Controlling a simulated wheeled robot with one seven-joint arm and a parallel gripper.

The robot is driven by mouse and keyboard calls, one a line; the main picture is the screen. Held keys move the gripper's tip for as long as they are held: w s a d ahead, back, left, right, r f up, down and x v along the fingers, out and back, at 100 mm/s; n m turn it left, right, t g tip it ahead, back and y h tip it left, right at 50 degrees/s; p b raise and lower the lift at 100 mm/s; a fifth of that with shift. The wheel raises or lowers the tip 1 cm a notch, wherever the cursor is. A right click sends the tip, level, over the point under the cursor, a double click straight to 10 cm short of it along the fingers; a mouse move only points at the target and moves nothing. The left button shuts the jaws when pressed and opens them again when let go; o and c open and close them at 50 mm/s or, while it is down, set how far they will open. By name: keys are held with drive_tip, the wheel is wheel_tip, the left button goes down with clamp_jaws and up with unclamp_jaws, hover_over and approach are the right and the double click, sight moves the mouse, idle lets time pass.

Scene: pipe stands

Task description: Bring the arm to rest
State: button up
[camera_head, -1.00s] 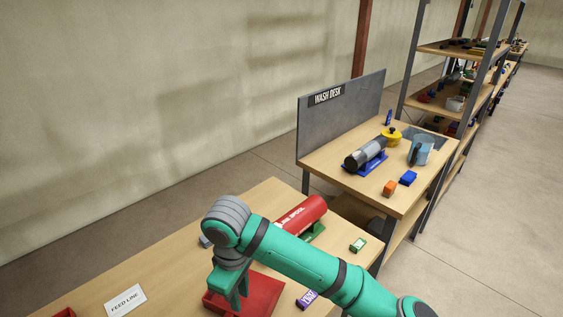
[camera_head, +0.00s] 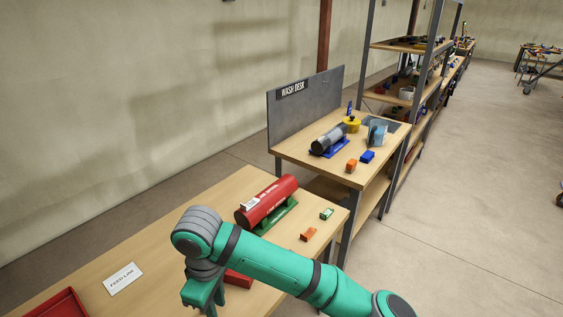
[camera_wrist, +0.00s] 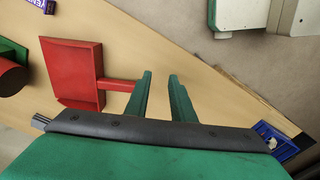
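My arm reaches over the near table (camera_head: 150,235), bent at a grey-capped joint, with my gripper (camera_head: 203,305) pointing down at the picture's bottom edge. In the wrist view the two green fingers of my gripper (camera_wrist: 160,75) stand apart, with bare table showing between them. A red pan-like piece with a handle (camera_wrist: 70,72) lies left of the fingers; the handle's end reaches the left finger in the picture, and I cannot tell if they touch. In the head view a red piece (camera_head: 237,279) shows partly behind my arm.
A red pipe spool (camera_head: 268,198) rests on a green stand behind my arm. An orange block (camera_head: 308,234), a green box (camera_head: 326,214), a FEED LINE card (camera_head: 123,278) and a red tray (camera_head: 62,307) are on the table.

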drive_tip(key=w+a+r+m+t+y, duration=0.1)
drive_tip(key=a+r+m+t+y, duration=0.15)
drive_tip(key=a+y, duration=0.65)
drive_tip(key=a+r+m+t+y, duration=0.2)
drive_tip(key=a+m+y, duration=0.15)
drive_tip(key=a, duration=0.85)
drive_tip(key=s+d+f+m+t+h, duration=0.2)
drive_tip(key=d+f+m+t, duration=0.1)
drive_tip(key=d+f+m, duration=0.1)
drive_tip(key=s+d+f+m+t+h, duration=0.2)
drive_tip(key=d+f, duration=0.4)
drive_tip(key=d, duration=0.3)
drive_tip(key=s+d+f+m+t+h, duration=0.2)
drive_tip(key=d+f+m+t+h, duration=0.2)
drive_tip(key=d+f+m+t, duration=0.1)
drive_tip(key=shift+s+d+m+t, duration=0.15)
drive_tip(key=shift+d+m+t, duration=0.4)
drive_tip(key=shift+d, duration=0.3)
drive_tip(key=s+d+n+h, duration=0.1)
drive_tip(key=s+d+h, duration=0.1)
drive_tip(key=s+d, duration=0.6)
drive_tip(key=s+d+f+n+h, duration=0.1)
drive_tip(key=s+d+n+h, duration=0.1)
drive_tip(key=s+d, duration=0.6)
drive_tip(key=s+h, duration=0.1)
drive_tip(key=s, duration=0.4)
drive_tip(key=shift+s+d+f, duration=0.15)
drive_tip(key=shift+s+d, duration=0.15)
drive_tip(key=shift+d, duration=0.1)
